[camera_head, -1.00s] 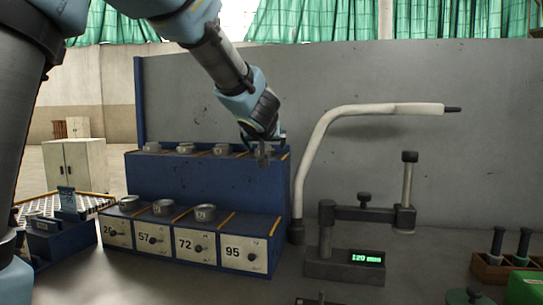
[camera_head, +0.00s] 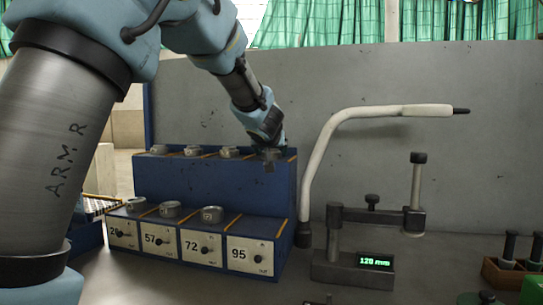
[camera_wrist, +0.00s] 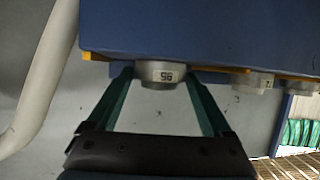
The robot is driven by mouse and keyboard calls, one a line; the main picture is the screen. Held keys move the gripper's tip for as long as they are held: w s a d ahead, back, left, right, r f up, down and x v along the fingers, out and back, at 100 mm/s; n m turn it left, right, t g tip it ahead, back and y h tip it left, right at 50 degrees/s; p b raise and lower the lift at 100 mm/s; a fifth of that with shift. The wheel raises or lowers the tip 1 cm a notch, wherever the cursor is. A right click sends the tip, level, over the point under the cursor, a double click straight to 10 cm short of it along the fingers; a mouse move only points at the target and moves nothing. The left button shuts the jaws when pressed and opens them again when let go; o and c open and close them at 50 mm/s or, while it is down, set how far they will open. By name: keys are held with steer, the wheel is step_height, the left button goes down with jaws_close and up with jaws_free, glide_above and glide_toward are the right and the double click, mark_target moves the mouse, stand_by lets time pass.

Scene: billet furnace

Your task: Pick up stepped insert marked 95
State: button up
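The stepped insert marked 95 (camera_wrist: 162,73) is a pale grey metal ring at the end of the blue rack's upper step; its number appears upside down in the wrist view. My gripper (camera_wrist: 158,76) has its two green fingers spread, one on each side of this insert. A small gap shows at the left finger; whether the right finger touches cannot be told. In the head view my gripper (camera_head: 268,152) is at the right end of the upper step, and it largely hides the insert there.
The blue rack (camera_head: 215,178) holds more inserts on both steps, with labels 26, 57, 72 and 95 along its front. A pale curved tube (camera_head: 318,165) rises close to its right. A gauge with a green display (camera_head: 375,261) stands further right.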

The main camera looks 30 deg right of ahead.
jaws_close()
stand_by(0.5)
